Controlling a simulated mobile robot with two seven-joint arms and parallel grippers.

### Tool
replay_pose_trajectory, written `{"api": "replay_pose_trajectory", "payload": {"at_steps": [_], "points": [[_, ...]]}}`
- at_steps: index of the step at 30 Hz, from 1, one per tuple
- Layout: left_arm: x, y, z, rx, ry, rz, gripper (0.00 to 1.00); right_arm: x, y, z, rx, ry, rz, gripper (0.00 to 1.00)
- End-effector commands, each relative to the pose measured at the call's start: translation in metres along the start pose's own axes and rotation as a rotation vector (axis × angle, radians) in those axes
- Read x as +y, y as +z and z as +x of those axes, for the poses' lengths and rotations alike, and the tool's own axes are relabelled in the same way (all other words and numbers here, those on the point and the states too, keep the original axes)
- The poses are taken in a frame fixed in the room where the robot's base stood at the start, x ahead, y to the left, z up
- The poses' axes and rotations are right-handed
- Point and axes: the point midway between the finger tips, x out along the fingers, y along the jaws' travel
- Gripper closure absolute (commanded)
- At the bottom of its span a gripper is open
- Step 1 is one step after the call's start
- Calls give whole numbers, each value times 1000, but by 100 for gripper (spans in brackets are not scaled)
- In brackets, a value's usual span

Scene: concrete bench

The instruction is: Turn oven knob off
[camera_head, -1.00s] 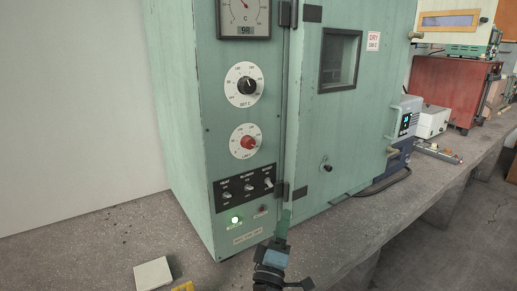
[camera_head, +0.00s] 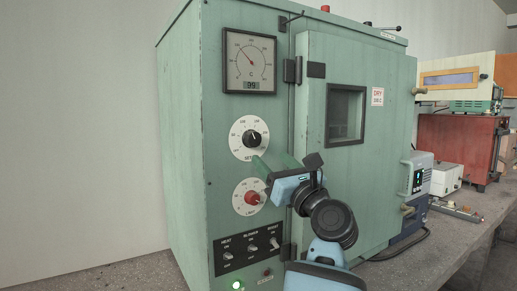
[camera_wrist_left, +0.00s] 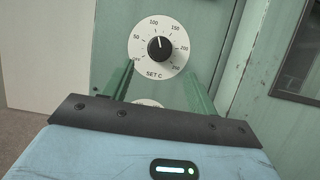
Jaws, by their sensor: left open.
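The green oven (camera_head: 185,150) has a black SET C knob (camera_head: 251,138) on a white numbered dial. The knob also shows in the left wrist view (camera_wrist_left: 160,48), its white pointer slightly left of straight up, near 100. Below it in the head view is a red knob (camera_head: 251,198) on a second white dial. The gauge (camera_head: 250,62) above has a readout that looks like 99. My left gripper (camera_head: 268,160) is open and empty, with green fingers just right of and below the black knob. In the left wrist view its fingers (camera_wrist_left: 160,72) point toward the SET C dial, apart from the knob.
Toggle switches (camera_head: 250,249) and a lit green lamp (camera_head: 237,285) sit low on the panel. More equipment, including a red box (camera_head: 462,148), stands on the concrete bench (camera_head: 470,220) to the right.

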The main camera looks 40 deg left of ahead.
Motion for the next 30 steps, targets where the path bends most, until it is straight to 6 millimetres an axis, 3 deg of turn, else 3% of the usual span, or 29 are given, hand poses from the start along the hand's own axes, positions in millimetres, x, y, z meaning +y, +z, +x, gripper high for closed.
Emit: {"api": "replay_pose_trajectory", "payload": {"at_steps": [7,21,30], "points": [[1,2,10,-3,1,0,42,-1,-6,-2,10,0,1,64],[0,2,72,-4,0,3,42,0,-17,-8,27,3,0,64],[0,0,78,-3,-1,2,42,-1,-16,-10,24,3,0,64]]}}
